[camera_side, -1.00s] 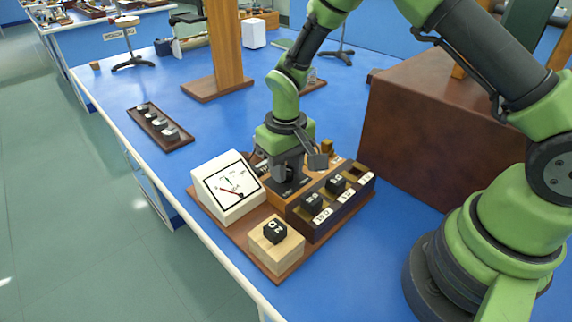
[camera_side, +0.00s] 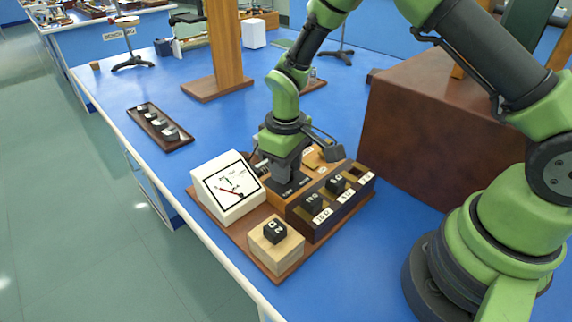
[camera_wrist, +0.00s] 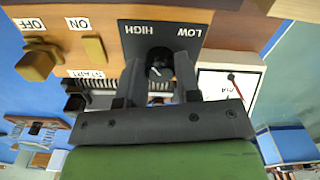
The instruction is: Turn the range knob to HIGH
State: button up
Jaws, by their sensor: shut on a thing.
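The range knob (camera_wrist: 158,70) is black and round, with a small white mark, on a dark plate (camera_wrist: 135,29) lettered HIGH and LOW. In the wrist view the lettering is upside down, with HIGH on the left and LOW on the right. My gripper (camera_wrist: 160,82) is shut on the knob, one finger on each side. The fingers hide part of the knob, and I cannot tell exactly where its mark points. In the side view my gripper (camera_side: 286,177) is down at the same plate, and the knob is hidden there.
A white meter (camera_side: 228,187) with a red needle stands left of the gripper. A dark rack (camera_side: 330,206) with black blocks is in front, beside a wooden block (camera_side: 276,250) holding another black block. A brass OFF/ON switch (camera_wrist: 37,64) is near the plate. A brown box (camera_side: 430,140) stands right.

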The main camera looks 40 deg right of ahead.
jog(key=o, duration=0.6)
jog(key=shift+o, duration=0.2)
notch_tip(320, 180, up, 9)
jog(key=shift+f, duration=0.15)
jog(key=shift+r, duration=0.7)
jog(key=s+d+r+m+t+y, duration=0.15)
jog(key=s+r+m+t, duration=0.25)
jog(key=s+r, duration=0.7)
jog(key=s+r+m+t, duration=0.2)
jog(key=s+r+t, duration=0.1)
jog(key=s, duration=0.5)
jog(key=shift+s+d+r+m, duration=0.25)
jog(key=shift+d+r+m, duration=0.15)
jog(key=shift+r, duration=0.2)
